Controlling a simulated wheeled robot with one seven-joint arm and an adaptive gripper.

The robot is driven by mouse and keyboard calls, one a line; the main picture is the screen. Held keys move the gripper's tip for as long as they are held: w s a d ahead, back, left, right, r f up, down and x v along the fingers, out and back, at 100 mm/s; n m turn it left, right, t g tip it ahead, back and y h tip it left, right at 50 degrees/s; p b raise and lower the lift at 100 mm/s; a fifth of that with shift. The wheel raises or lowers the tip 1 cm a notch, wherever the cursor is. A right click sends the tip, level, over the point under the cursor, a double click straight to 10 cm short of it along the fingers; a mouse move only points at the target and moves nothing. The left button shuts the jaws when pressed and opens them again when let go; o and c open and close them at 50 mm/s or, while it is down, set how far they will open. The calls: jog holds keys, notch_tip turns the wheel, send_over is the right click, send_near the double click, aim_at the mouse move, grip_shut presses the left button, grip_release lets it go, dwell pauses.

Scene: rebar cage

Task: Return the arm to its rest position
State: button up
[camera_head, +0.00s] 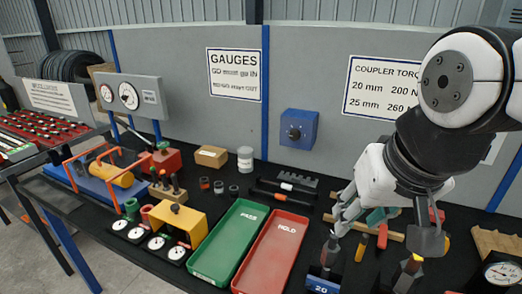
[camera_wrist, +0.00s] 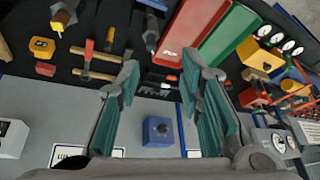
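My arm (camera_head: 410,160) reaches in from the right in the head view, bent down over the black bench. My gripper (camera_head: 355,215) hangs over the bench, right of the red tray. In the wrist view my gripper (camera_wrist: 160,85) shows two teal-padded fingers well apart, with nothing held between them. Beyond the fingers are the bench's back edge and the grey wall with a blue box (camera_wrist: 158,131). The head view cannot show how far the fingertips are above the bench.
A green tray (camera_head: 229,243) and a red tray (camera_head: 272,252) lie left of the gripper. A blue block marked 20 (camera_head: 322,285) stands in front of it. Hammers (camera_wrist: 98,57) lie near the gripper. A dial gauge (camera_head: 502,274) stands at the right. The wall (camera_head: 200,85) is behind.

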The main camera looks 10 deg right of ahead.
jog(key=shift+s+a+r+n+t, duration=0.15)
jog(key=shift+s+a+n, duration=0.1)
jog(key=shift+s+n, duration=0.35)
jog(key=shift+s+a+f+n+t, duration=0.15)
jog(key=shift+s+a+n, duration=0.1)
jog(key=shift+s+n, duration=0.3)
jog(key=shift+r, duration=0.1)
dwell(0.3)
